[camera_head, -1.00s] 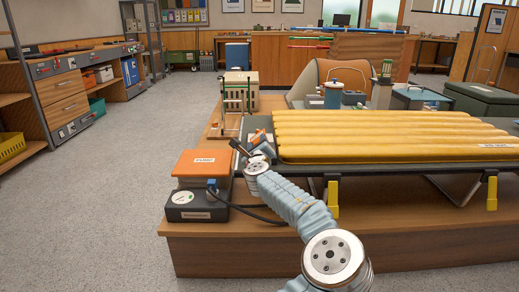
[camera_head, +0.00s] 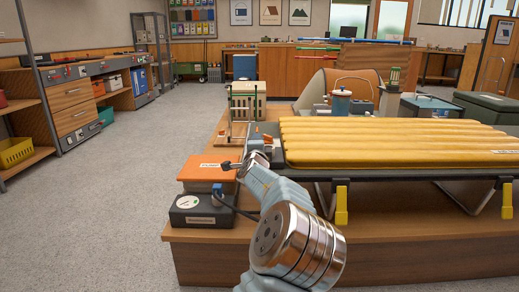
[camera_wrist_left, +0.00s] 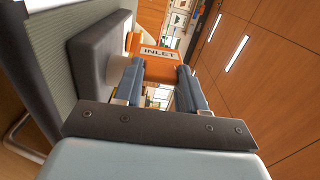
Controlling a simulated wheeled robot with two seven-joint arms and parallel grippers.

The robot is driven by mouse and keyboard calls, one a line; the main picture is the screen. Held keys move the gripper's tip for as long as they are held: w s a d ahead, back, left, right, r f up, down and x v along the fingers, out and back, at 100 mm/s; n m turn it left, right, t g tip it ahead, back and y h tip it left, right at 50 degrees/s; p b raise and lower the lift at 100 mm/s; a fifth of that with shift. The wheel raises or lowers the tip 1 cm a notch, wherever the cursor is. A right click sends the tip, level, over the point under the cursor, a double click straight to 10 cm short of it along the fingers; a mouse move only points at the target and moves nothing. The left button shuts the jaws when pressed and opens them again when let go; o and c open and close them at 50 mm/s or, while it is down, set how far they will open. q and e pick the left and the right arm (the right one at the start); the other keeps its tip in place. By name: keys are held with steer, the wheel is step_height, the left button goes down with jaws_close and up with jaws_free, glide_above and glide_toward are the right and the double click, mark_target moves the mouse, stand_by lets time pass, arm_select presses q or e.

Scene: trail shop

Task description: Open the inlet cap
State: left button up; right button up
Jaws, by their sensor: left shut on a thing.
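In the left wrist view, an orange inlet cap (camera_wrist_left: 160,70) with a white "INLET" label sits between the two blue-grey fingers of my left gripper (camera_wrist_left: 157,82), which is shut on it. A dark padded block lies just left of the cap. In the head view, my left gripper (camera_head: 243,165) is at the near left corner of the yellow sleeping pad (camera_head: 400,140). The gripper and arm largely hide the cap there. My right gripper is not in view.
An orange-topped pump (camera_head: 205,170) stands on the wooden platform (camera_head: 400,250), left of the pad. A dark gauge box (camera_head: 200,212) with a cable sits in front of it. A wooden crate (camera_head: 245,97) stands behind. The grey floor at left is clear.

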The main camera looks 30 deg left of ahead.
arm_select(q)
steer(key=shift+s+a+f+n, duration=0.1)
steer(key=shift+a+n, duration=0.1)
steer(key=shift+n, duration=0.55)
steer(key=shift+s+a+f+n, duration=0.1)
steer(key=shift+a+n, duration=0.05)
steer(key=shift+n, duration=0.6)
steer(key=o, duration=1.1)
steer(key=shift+c, duration=0.2)
steer(key=p+v, duration=0.1)
steer(key=v, duration=1.3)
steer(key=shift+a, duration=0.2)
